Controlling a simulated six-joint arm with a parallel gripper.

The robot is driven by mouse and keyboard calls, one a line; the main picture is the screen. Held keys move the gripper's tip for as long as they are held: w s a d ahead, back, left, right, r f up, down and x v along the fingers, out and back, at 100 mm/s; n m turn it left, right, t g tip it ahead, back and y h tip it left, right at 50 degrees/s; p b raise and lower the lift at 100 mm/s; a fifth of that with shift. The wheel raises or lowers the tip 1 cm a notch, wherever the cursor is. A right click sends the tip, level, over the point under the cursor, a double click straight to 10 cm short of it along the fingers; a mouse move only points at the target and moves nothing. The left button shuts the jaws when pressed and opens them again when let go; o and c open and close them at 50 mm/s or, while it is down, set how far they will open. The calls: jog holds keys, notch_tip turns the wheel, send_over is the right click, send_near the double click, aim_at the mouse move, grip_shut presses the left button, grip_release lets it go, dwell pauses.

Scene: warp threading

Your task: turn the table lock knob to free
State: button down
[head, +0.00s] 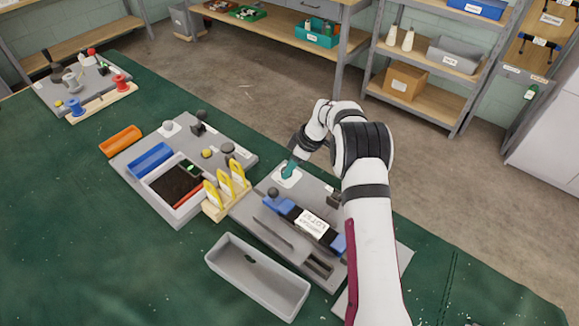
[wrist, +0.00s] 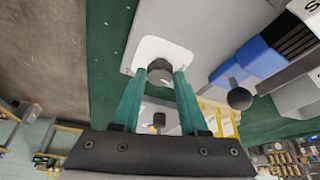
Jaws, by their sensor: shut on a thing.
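A grey round knob (wrist: 160,73) stands on a white square plate (wrist: 150,46) in the wrist view. I take it to be the table lock knob. My gripper (wrist: 159,75) has its two teal fingers on either side of the knob and is shut on it. In the head view my gripper (head: 288,170) reaches down to the white plate (head: 279,180) at the back left corner of a grey base (head: 252,217). The knob is hidden there by the fingers. Any marks for locked or free cannot be read.
Yellow tags (head: 226,183) stand to the left. Bare green cloth (head: 110,240) is at the left.

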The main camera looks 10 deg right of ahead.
jog(key=shift+d+f+n+g, duration=0.1)
jog(key=shift+n+g, duration=0.4)
jog(key=shift+n, duration=1.1)
jog(key=shift+c, duration=2.2)
grip_release()
jog(key=shift+w, duration=0.1)
jog(key=v, duration=1.6)
jog(key=shift+w+d+f, duration=0.1)
jog(key=shift+w, duration=0.05)
